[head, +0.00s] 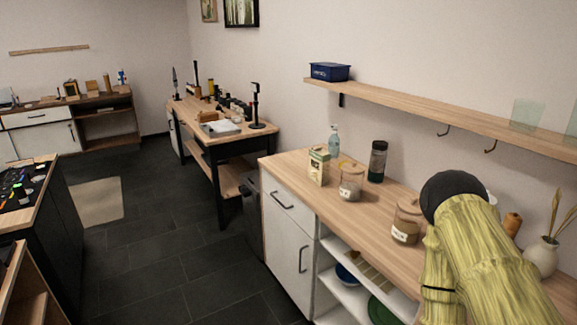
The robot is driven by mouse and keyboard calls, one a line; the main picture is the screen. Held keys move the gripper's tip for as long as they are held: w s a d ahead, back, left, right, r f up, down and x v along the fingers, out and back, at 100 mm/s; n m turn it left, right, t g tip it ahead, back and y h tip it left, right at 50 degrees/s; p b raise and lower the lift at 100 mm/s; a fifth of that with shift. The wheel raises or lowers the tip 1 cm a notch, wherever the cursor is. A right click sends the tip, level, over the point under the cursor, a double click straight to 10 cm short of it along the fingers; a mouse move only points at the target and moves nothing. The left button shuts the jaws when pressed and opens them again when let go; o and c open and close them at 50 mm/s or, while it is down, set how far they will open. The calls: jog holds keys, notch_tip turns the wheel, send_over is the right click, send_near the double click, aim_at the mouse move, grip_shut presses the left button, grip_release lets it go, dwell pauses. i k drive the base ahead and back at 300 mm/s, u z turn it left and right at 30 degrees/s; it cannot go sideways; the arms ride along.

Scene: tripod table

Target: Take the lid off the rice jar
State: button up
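Two glass jars with white labels and light-brown lids stand on the wooden counter (300,164). The farther jar (351,187) has pale contents, and its lid (351,167) appears to be on. The nearer jar (404,228) has brown contents; its lid (408,206) appears to be on and its right side is close to my arm in the picture. The labels are too small to read, so I cannot tell for sure which is the rice jar. My arm, yellow-green with a dark round end, covers the lower right. My gripper does not show.
A carton (318,166), a clear bottle (334,142) and a dark-topped canister (377,161) stand behind the jars. A vase (541,256) is at the right. A wall shelf (430,112) with hooks runs above the counter.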

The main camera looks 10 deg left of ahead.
aim_at(352, 167)
jog(key=u, duration=0.5)
jog(key=k, duration=0.6)
jog(key=u, duration=0.9)
jog(key=k, duration=0.7)
jog(key=u, duration=0.5)
jog(key=i, duration=1.5)
jog(key=z, duration=0.9)
jog(key=i, duration=1.2)
jog(key=z, duration=1.75)
jog(key=i, duration=0.55)
jog(key=z, duration=0.5)
